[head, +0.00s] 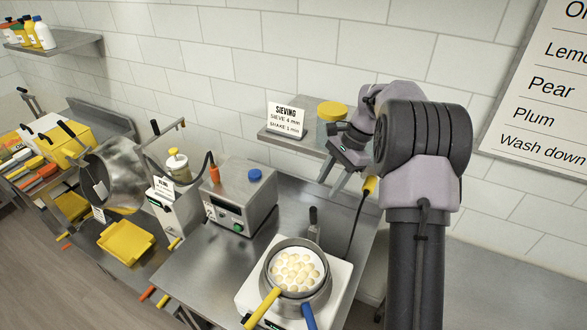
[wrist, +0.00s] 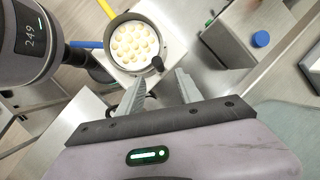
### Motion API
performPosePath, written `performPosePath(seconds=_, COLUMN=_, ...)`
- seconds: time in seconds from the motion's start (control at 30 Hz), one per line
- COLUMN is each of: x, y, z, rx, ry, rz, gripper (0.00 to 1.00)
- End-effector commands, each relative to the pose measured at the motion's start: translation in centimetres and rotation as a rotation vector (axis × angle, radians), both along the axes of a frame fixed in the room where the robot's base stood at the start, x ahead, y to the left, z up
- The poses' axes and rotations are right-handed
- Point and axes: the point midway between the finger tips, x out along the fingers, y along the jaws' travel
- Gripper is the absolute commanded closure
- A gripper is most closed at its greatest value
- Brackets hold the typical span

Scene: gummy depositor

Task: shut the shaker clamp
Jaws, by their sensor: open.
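A round sieve (head: 323,270) with a yellow handle (head: 262,309) holds several pale round gummies and sits over a pan with a blue handle (head: 308,316), on the white shaker base (head: 339,274). An upright lever with a dark grip (head: 313,216), which looks like the shaker clamp, stands at the sieve's back edge. In the wrist view its black end (wrist: 157,63) shows beside the sieve rim (wrist: 181,50), just beyond and between my fingertips. My gripper (head: 338,166) is open and empty, above and behind the lever in the head view. The clamp's lower part is hard to make out.
A grey box (head: 238,198) with a blue knob stands left of the shaker. A wall shelf (head: 290,142) with a sieving sign and yellow-lidded jar is close to my gripper. A cable with a yellow plug (head: 369,185) hangs below it. A steel drum (head: 112,172) stands further left.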

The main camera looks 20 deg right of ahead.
Motion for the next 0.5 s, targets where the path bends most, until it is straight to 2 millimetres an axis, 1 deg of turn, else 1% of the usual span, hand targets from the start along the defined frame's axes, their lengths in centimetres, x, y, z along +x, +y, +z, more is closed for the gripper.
performPosePath(seconds=0.07, x=0.2, y=-0.2, z=-0.7, rx=0.009, ry=0.012, rz=-0.013, gripper=0.58)
performPosePath(seconds=0.13, x=0.2, y=0.2, z=-2.0, rx=0.010, ry=0.014, rz=-0.012, gripper=0.58)
performPosePath(seconds=0.4, x=0.2, y=3.0, z=-8.4, rx=0.009, ry=0.015, rz=-0.011, gripper=0.58)
performPosePath(seconds=0.5, x=0.2, y=3.8, z=-10.2, rx=0.010, ry=0.013, rz=-0.010, gripper=0.58)
